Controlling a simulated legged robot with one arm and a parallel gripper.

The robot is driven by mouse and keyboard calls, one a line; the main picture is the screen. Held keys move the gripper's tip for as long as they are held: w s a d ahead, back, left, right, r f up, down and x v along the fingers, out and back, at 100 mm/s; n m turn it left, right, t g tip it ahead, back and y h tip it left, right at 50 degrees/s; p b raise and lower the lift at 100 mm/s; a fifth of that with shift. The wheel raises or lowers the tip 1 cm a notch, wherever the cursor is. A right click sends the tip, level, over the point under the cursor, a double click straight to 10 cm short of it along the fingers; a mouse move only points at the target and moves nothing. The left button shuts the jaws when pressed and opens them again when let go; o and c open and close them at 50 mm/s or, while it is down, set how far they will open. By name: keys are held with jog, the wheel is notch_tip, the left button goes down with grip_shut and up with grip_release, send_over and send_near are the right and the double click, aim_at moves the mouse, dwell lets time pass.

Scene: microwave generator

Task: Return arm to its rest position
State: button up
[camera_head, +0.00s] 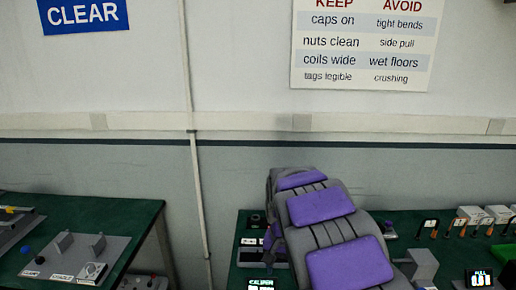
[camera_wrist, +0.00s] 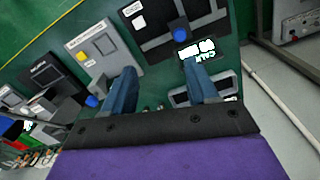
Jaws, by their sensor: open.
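My gripper (camera_wrist: 158,64) shows in the wrist view with two blue-grey fingers spread apart and nothing between them. It hangs above the green bench (camera_wrist: 72,16), over dark and grey device panels. In the head view my grey and purple arm reaches out over the right-hand bench (camera_head: 410,222). Its far end bends down near the small devices at that bench's left end. The fingers cannot be made out there, as my arm links cover that area.
A grey panel with a blue knob (camera_wrist: 92,101) lies near the left finger. Another blue knob (camera_wrist: 180,35) is beyond the right finger. A left-hand bench (camera_head: 120,218) holds grey fixtures. A gap with a vertical wall pipe (camera_head: 196,170) separates the benches.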

jog(key=s+d+r+n, duration=0.1)
jog(key=s+d+r, duration=0.2)
jog(key=s, duration=0.6)
jog(key=s+d+r, duration=0.2)
jog(key=s+d, duration=0.1)
jog(key=s, duration=0.6)
jog(key=s+d+f+n+g, duration=0.1)
jog(key=s+f+n, duration=0.1)
jog(key=s, duration=1.6)
jog(key=shift+s+d+g, duration=0.15)
jog(key=shift+s+g, duration=0.15)
